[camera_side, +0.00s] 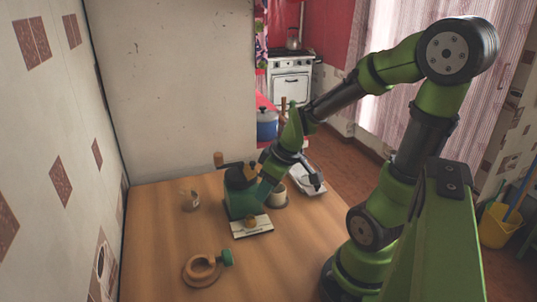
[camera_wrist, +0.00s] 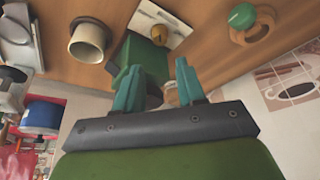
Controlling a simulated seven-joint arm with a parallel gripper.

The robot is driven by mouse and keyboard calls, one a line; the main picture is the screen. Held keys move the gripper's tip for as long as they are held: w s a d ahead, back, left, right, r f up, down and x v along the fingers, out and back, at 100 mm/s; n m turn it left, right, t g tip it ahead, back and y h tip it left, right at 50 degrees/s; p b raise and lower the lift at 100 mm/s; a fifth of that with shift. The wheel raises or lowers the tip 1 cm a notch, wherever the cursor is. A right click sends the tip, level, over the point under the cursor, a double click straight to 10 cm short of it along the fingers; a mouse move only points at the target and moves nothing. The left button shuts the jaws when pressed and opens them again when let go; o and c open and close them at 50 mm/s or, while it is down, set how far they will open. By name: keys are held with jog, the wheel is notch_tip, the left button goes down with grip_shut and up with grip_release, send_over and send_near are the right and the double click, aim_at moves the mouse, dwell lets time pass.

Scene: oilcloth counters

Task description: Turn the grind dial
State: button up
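A green box-shaped grinder (camera_side: 236,204) stands on the wooden counter, with a dark top and a crank ending in a wooden knob (camera_side: 218,158). At its front is a pale plate (camera_side: 252,232) with a round brown knob (camera_side: 250,220), which looks like the grind dial. In the wrist view the green body (camera_wrist: 124,58) partly shows behind my left finger, and the brown knob (camera_wrist: 158,41) lies beyond it on the pale plate. My gripper (camera_wrist: 161,64) has two teal fingers apart with nothing clasped. In the side view it is close beside the grinder; contact cannot be told.
A cream mug (camera_wrist: 86,42) stands right of the grinder in the side view. A wooden ring-shaped piece with a green knob (camera_side: 226,258) lies in front. A white tray (camera_side: 308,182) is at the counter's right edge.

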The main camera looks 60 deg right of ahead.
aim_at(251, 217)
jog(key=x, duration=1.1)
jog(key=shift+w+f, duration=0.15)
grip_shut()
